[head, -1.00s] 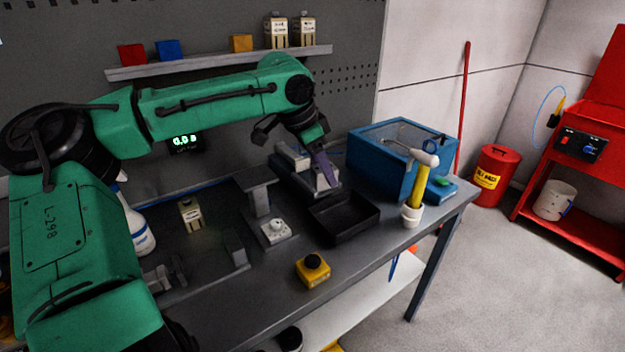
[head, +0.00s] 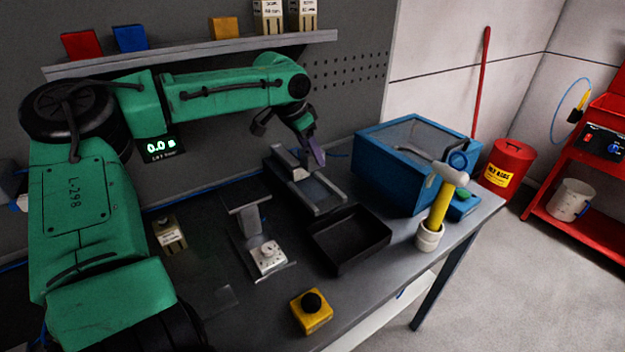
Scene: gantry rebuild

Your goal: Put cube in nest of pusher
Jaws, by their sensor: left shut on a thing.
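My left gripper (head: 313,150) is at the end of the green arm, above the far part of the grey pusher (head: 318,197). My right gripper is not in view.
A black tray (head: 378,262) is in front of the pusher. A blue box (head: 395,185) and a hammer (head: 442,200) in a white holder are to the right. A grey press-like stand (head: 252,222) is left, a yellow button box (head: 311,318) in front. The shelf (head: 200,57) runs behind.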

